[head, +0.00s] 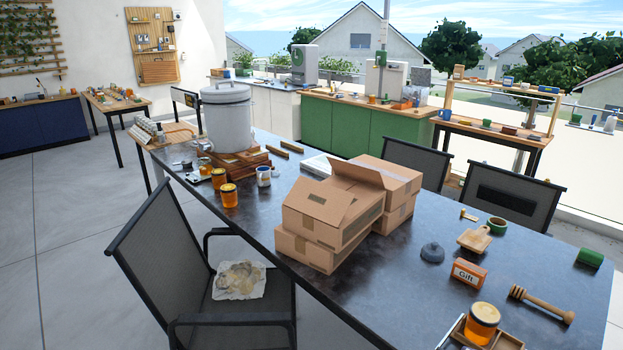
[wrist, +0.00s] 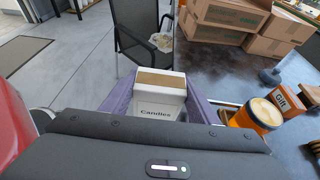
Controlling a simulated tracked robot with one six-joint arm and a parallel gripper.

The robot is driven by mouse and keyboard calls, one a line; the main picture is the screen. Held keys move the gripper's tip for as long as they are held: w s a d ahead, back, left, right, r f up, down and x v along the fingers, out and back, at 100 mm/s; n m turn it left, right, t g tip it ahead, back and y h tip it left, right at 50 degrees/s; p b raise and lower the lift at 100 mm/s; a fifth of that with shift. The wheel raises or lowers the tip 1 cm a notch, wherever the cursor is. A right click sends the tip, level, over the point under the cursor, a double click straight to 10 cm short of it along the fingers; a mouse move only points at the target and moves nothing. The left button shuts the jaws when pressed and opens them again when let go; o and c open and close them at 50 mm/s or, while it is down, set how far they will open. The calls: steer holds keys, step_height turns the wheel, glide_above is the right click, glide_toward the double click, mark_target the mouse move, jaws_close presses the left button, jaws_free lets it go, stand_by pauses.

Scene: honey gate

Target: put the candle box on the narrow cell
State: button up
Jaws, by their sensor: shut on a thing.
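The candle box (wrist: 158,105), white with a brown top band and the word "Candles", shows in the wrist view. My gripper (wrist: 160,84) is shut on it, with a purple finger on each side. Neither shows in the head view. A wooden tray (head: 508,342) with dividers is at the bottom edge of the head view, cut off by the frame. A honey jar (head: 482,322) stands in it; it also shows in the wrist view (wrist: 258,116), right of the box. Which cell is the narrow one I cannot tell.
An orange gift box (head: 468,274), a honey dipper (head: 541,303) and a grey lid (head: 432,253) lie near the tray. Cardboard boxes (head: 330,220) fill the table's middle. A chair (head: 205,260) stands at the left side. The dark tabletop (head: 385,285) before the boxes is clear.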

steer(key=w+a+f+n+g+y, duration=0.1)
steer(key=w+a+f, duration=0.3)
steer(key=w+a, duration=0.5)
steer(key=w+a+f+n+g+y, duration=0.1)
steer(key=w+a+f, duration=0.3)
steer(key=w+a, duration=0.5)
steer(key=a, duration=0.3)
steer(key=shift+f+n+g, duration=0.25)
steer(key=shift+n+g, duration=0.15)
steer(key=m+t+h, duration=0.4)
steer(key=m, duration=0.1)
steer(key=shift+d, duration=0.1)
